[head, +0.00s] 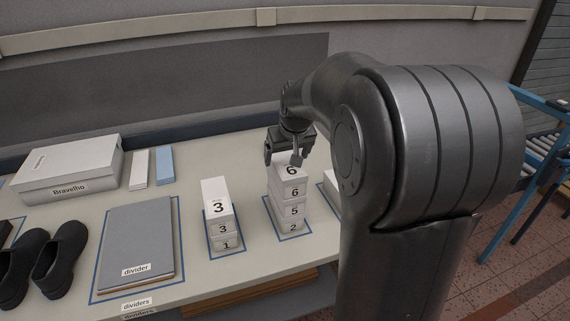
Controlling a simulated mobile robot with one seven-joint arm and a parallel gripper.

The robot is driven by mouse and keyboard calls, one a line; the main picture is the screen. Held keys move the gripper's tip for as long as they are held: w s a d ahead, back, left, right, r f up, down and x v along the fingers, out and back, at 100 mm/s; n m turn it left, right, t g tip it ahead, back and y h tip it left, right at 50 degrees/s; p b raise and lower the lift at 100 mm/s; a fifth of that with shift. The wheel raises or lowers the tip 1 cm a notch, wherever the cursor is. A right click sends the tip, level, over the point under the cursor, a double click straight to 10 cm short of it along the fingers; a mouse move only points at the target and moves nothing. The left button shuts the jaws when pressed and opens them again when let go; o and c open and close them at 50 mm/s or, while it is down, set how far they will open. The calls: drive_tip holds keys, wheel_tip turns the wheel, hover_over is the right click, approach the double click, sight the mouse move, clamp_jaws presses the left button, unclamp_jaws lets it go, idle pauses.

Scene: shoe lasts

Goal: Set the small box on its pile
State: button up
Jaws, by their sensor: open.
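Small white numbered boxes stand in two piles on the table. My gripper (283,156) is open and points down at the top of the right pile, close to the box marked 6. The far part of that box's top is hidden by the gripper, so contact cannot be told.
Blue outlines on the table (190,285) surround both piles and a grey divider stack (138,235). A large Bravelho box (70,170), a white and a blue small block (164,165), and black shoes (60,260) stand left. My arm hides much of a white item (331,190) right.

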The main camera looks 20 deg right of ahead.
drive_tip(key=v, duration=0.6)
drive_tip(key=shift+s+r, duration=0.1)
drive_tip(key=shift+r, duration=0.05)
drive_tip(key=s+a+f, duration=0.1)
drive_tip(key=s+a, duration=0.1)
drive_tip(key=s, duration=0.6)
drive_tip(key=s+a, duration=0.3)
drive_tip(key=s, duration=0.6)
drive_tip(key=s+a+f+t, duration=0.1)
drive_tip(key=s+a, duration=0.2)
drive_tip(key=s, duration=0.6)
drive_tip(key=shift+f, duration=0.3)
